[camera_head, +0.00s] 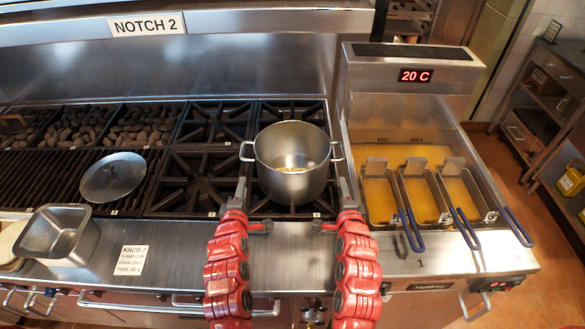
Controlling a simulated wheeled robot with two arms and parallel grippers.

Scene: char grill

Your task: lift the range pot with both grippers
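The range pot (292,178) is a silver steel pot with two side loop handles. It stands upright on the black burner grates, with a little yellowish content at its bottom. My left gripper (240,191) is just in front of and below the pot's left handle (247,151). My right gripper (345,191) is just in front of and below the right handle (338,151). Both grippers point away from me toward the handles and look apart from them. The fingers are small and seen from behind, so I cannot tell their opening.
A round lid (113,177) lies on the char grill (60,178) at left. A square steel pan (55,235) and a note card (131,260) are on the front ledge. A fryer (412,262) with baskets and blue handles stands close at right. Burner grates (197,165) beside the pot are empty.

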